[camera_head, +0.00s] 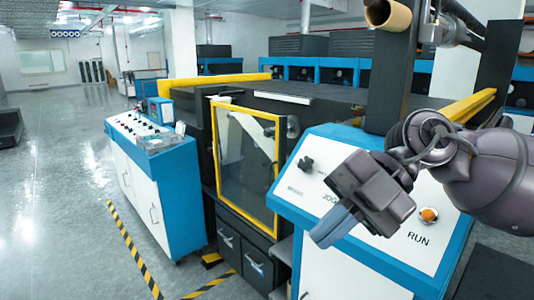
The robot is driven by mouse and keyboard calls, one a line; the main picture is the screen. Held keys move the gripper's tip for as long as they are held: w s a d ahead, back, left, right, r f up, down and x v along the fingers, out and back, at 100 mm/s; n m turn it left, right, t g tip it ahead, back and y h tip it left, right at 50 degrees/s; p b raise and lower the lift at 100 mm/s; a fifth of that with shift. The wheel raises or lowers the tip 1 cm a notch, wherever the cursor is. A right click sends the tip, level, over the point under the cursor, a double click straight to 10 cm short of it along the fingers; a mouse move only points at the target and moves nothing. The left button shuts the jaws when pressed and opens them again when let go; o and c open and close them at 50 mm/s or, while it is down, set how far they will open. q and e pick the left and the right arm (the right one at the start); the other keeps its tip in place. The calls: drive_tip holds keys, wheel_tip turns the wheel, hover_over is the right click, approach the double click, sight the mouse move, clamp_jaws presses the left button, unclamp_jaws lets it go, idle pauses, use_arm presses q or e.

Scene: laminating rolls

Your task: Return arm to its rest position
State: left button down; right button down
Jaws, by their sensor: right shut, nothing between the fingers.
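My right gripper (334,226) is in front of the control panel (330,163) with the white face and blue frame. Its fingers are shut with nothing between them and point down and left. The gripper and its wrist cover part of the panel, including part of the "JOG" lettering. A black knob (306,164) shows left of the gripper and an orange button (428,215) above "RUN" shows right of it. I cannot tell whether the gripper touches the panel. My left gripper is not in view.
A black machine with a yellow-framed clear door (247,165) stands left of the panel. A blue and white control cabinet (160,185) stands farther left. A cardboard roll end (388,15) shows at the top right.

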drive_tip(key=a+r+m+y, duration=0.2)
drive_tip(key=a+y, duration=0.2)
drive_tip(key=y, duration=0.5)
drive_tip(key=w+d+f+m+t+h, duration=0.3)
drive_tip(key=w+d+m+t, duration=0.15)
drive_tip(key=m+t, duration=0.65)
drive_tip(key=w+d+f+m+t+h, duration=0.25)
drive_tip(key=w+d+m+t, duration=0.2)
drive_tip(key=m+t, duration=0.6)
drive_tip(key=d+f+m+t+h, duration=0.2)
drive_tip(key=d+f+m+h, duration=0.45)
drive_tip(key=f+h, duration=0.4)
drive_tip(key=s+d+f+m+g+h, duration=0.1)
drive_tip(key=s+d+f+g+h, duration=0.15)
drive_tip(key=f, duration=0.35)
drive_tip(key=s+d+f+m+g+h, duration=0.1)
drive_tip(key=s+d+f+g, duration=0.25)
drive_tip(key=f, duration=0.25)
drive_tip(key=s+d+f+g, duration=0.1)
drive_tip(key=s+f+g, duration=0.45)
drive_tip(key=s, duration=0.35)
drive_tip(key=s+d+f+g, duration=0.2)
drive_tip(key=s+f+g, duration=0.2)
drive_tip(key=s+f, duration=0.4)
drive_tip(key=w+f+t, duration=0.6)
drive_tip(key=f+t, duration=0.2)
drive_tip(key=shift+w+f+n, duration=0.3)
drive_tip(key=shift+w+f, duration=0.05)
